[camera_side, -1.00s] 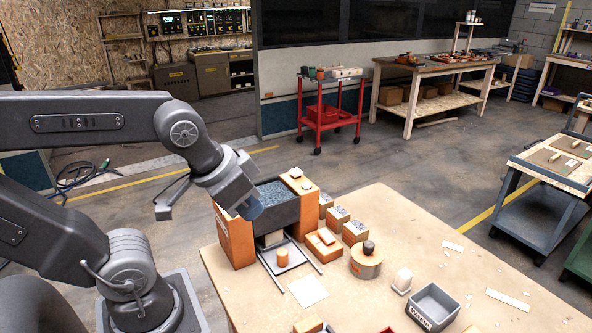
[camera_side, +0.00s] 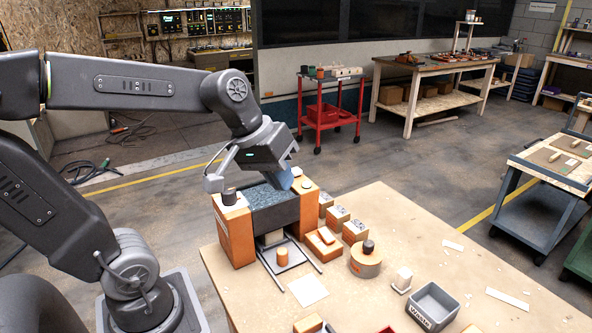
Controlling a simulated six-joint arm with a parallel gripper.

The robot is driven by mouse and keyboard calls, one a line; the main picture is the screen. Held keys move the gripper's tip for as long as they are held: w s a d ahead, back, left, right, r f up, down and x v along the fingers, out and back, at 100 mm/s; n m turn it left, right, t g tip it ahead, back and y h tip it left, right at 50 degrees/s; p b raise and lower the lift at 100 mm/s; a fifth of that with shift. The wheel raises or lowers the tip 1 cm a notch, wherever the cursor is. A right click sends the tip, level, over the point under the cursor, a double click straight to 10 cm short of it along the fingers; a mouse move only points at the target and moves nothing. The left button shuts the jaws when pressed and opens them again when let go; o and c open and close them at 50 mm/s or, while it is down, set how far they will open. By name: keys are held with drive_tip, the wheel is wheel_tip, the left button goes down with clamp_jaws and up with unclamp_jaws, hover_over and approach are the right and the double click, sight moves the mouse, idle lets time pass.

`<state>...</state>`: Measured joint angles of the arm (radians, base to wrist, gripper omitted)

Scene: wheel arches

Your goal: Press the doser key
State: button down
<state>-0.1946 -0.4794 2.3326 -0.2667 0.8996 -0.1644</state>
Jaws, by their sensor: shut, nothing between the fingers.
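The doser is an orange housing (camera_side: 234,237) with a dark hopper full of blue-grey granules (camera_side: 266,196) on the left of the table. A pale round cap (camera_side: 306,184) sits on top of its right orange post, with another pale cap (camera_side: 297,171) just behind. A dark knob (camera_side: 229,196) stands on the left post. I cannot tell which of these is the doser key. My gripper (camera_side: 285,180) is shut and empty, its blue tip above the back right of the hopper, close to the right post. An orange cup (camera_side: 282,257) stands on the tray below the hopper.
A white sheet (camera_side: 308,290) lies in front. The table's right side is mostly clear.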

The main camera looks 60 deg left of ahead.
drive_tip(key=w+a+n+h, duration=0.2)
drive_tip(key=w+a+n, duration=0.7)
drive_tip(key=w+a, duration=0.15)
drive_tip(key=n+t, duration=0.3)
drive_tip(key=n, duration=0.5)
hover_over(296, 170)
wheel_tip(296, 170, down, 2)
drive_tip(key=shift+s+f, duration=0.1)
drive_tip(key=shift+f, duration=4.4)
drive_tip(key=shift+f, duration=0.1)
drive_tip(key=shift+f, duration=0.3)
